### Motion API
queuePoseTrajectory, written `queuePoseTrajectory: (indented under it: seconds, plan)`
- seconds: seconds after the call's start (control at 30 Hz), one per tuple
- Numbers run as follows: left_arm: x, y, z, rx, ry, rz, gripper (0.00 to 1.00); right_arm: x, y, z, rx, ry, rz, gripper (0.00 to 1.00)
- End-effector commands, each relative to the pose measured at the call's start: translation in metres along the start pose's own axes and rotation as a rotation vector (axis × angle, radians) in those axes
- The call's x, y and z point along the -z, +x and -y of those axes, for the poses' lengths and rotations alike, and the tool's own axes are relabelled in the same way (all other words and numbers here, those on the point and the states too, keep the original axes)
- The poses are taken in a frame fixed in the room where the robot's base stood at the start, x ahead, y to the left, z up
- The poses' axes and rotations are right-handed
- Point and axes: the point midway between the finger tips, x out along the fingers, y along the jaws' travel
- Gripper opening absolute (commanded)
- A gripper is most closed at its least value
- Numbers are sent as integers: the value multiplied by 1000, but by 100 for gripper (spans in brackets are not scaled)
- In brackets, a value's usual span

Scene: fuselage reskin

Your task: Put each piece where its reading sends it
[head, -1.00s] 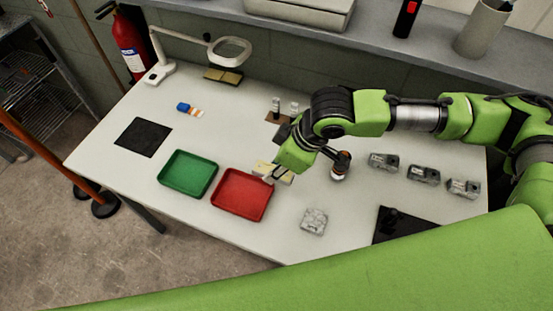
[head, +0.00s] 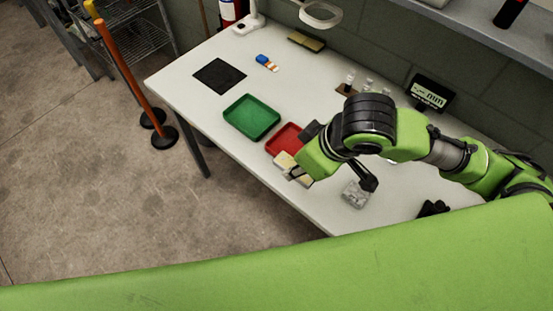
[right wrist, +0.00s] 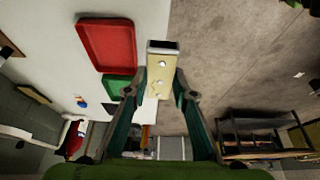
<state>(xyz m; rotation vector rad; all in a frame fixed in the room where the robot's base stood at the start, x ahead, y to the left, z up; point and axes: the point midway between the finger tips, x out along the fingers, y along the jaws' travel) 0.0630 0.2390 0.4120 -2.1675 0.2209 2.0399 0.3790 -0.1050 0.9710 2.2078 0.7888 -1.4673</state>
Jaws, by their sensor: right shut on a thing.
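My right gripper (right wrist: 159,88) is shut on a cream plate with small round marks (right wrist: 162,66) and a dark far end. In the head view the plate (head: 293,168) shows under my right gripper (head: 299,172), close to the near side of the red tray (head: 283,138). In the wrist view it appears over the table's front edge and the floor. The green tray (head: 252,117) lies left of the red one and looks empty. My left gripper is out of view.
A black mat (head: 219,76) and a blue-and-orange item (head: 267,63) lie at the left. A small display marked mm (head: 432,92) and small clear-topped items (head: 350,82) stand at the back. A magnifier lamp (head: 319,14) overhangs the far edge. Orange post (head: 131,75) stands beside the table.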

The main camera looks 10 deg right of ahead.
Motion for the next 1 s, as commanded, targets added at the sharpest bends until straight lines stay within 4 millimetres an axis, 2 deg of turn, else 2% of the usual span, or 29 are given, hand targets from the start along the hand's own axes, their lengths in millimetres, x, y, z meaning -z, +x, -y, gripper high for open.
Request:
queuePoseTrajectory:
  seconds: [0.17, 0.33, 0.43, 0.5, 0.7, 0.83, 1.0]
  plan:
    - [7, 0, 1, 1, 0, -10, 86, 0, 6, -14, -14, 28, 3, 3]
    - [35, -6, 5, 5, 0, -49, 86, 13, 28, -48, -16, 30, 5, 3]
    - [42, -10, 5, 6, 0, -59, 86, 21, 43, -68, -14, 28, 4, 3]
    - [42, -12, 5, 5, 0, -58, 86, 27, 53, -81, -14, 29, 4, 3]
    - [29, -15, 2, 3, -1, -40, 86, 28, 95, -106, -12, 26, 3, 3]
    - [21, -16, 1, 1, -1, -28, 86, 28, 108, -114, -11, 23, 2, 3]
    - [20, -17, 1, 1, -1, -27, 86, 28, 120, -121, -12, 23, 3, 3]
